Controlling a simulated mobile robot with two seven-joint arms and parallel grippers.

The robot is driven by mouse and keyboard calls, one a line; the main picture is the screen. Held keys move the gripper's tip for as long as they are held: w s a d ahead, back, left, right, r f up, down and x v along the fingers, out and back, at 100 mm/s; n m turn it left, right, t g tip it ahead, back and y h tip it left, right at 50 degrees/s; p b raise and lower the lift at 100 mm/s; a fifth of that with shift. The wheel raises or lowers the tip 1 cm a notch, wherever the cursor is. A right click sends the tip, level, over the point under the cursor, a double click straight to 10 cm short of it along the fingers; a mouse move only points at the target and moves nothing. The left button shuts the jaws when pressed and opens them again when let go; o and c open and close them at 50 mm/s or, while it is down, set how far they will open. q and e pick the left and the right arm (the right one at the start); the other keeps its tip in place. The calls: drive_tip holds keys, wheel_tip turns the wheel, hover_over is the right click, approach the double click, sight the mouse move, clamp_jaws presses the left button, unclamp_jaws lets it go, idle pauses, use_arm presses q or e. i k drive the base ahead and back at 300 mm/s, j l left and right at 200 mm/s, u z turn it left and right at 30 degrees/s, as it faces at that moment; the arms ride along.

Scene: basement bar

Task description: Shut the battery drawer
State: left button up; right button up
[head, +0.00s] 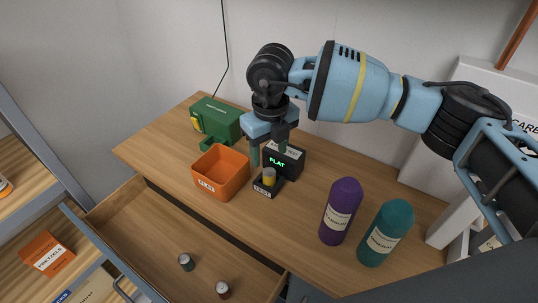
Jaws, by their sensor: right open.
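The wooden drawer (128,231) at the lower left stands pulled out from under the wooden counter. Its blue-grey front edge (92,240) and a metal handle (122,288) show. The gripper looks empty. My left gripper is not in view.
An orange open bin (221,174) stands left of the tester, and a green device (215,119) behind it. A purple bottle (340,211) and a teal bottle (385,233) stand to the right. A shelf with an orange pretzel box (46,254) is at the left.

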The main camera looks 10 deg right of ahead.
sight(148, 231)
drive_tip(key=k, duration=1)
